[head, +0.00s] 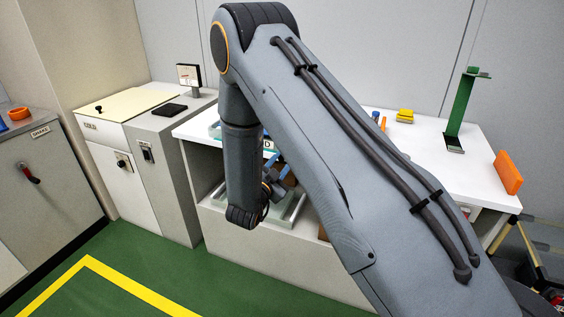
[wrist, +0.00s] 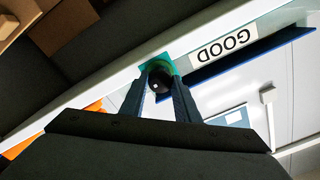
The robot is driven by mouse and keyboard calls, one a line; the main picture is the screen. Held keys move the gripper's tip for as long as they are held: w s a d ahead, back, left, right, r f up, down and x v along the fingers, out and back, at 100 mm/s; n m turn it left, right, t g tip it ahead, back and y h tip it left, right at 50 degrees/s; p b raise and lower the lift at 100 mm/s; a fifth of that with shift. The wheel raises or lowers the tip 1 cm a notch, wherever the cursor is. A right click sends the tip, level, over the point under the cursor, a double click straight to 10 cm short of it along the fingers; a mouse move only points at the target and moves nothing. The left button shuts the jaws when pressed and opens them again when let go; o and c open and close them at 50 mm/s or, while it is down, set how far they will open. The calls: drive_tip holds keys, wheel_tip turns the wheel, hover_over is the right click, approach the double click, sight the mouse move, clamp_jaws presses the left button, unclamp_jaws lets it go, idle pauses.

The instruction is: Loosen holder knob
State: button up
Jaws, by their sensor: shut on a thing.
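In the wrist view, my gripper (wrist: 160,77) is shut on a black round knob (wrist: 157,84), with one finger on each side of it. A teal-green piece of the holder (wrist: 151,64) shows just behind the knob, at the edge of the white table. The rest of the holder is hidden by the fingers. In the head view, my gripper is down at the table's front edge, partly behind my arm, and the knob cannot be made out there.
A "GOOD" label (wrist: 223,48) and a blue strip (wrist: 240,57) lie beside the holder. Brown boxes (wrist: 62,25) sit below the tabletop.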

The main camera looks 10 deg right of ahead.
drive_tip(key=shift+n, duration=0.3)
drive_tip(key=n, duration=0.3)
drive_tip(key=shift+n+p, duration=0.35)
drive_tip(key=shift+n, duration=0.05)
drive_tip(key=n, duration=0.4)
drive_tip(key=shift+p, duration=0.35)
drive_tip(key=n, duration=0.5)
drive_tip(key=shift+p, duration=0.4)
drive_tip(key=n, duration=0.4)
drive_tip(key=shift+a+n+p, duration=0.1)
drive_tip(key=shift+n+p, duration=0.25)
drive_tip(key=shift+n, duration=0.05)
drive_tip(key=shift+w, duration=0.1)
drive_tip(key=shift+r, duration=0.1)
drive_tip(key=o, duration=1.1)
drive_tip(key=shift+c, duration=0.2)
